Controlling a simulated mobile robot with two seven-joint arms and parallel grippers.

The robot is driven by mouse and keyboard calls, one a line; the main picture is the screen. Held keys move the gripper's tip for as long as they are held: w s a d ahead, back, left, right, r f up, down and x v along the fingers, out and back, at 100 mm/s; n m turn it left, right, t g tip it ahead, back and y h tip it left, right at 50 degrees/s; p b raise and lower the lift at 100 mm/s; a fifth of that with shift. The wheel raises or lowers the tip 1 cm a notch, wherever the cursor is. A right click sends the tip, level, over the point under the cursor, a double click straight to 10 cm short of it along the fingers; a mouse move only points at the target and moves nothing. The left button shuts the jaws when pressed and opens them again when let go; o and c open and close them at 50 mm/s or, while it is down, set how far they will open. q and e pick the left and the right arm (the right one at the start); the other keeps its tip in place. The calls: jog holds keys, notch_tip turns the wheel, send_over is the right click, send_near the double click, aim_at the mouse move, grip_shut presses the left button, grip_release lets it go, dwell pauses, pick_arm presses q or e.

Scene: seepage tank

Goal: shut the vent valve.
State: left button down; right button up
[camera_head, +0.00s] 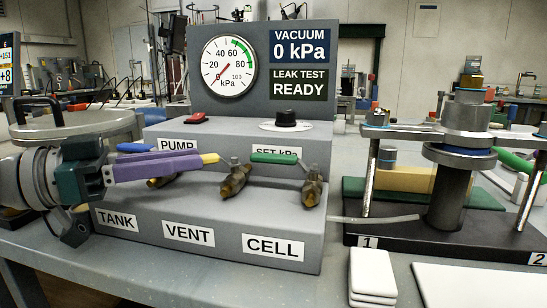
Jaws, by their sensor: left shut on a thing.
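The vent valve (236,180) is the middle one of three brass valves on the grey panel, above the VENT label (188,236). Its yellow handle (211,158) points left from the valve body, across the panel front. My left gripper (203,163) comes in from the left with its purple fingers shut on the yellow handle. The fingers hide most of the handle. My right gripper is not in view.
The tank valve's blue handle (135,148) is just behind my fingers. The cell valve's green handle (275,158) lies close to the right. The gauge (229,66) needle sits near zero; displays read 0 kPa and READY. A metal cell stand (450,200) is at right.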

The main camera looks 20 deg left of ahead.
pick_arm(q)
jog(key=c, duration=0.7)
grip_release()
jog(key=shift+c, duration=0.2)
jog(key=shift+s+a, duration=0.1)
jog(key=p+v, duration=0.2)
jog(key=v, duration=0.7)
jog(key=shift+s+a, duration=0.2)
jog(key=shift+s, duration=0.05)
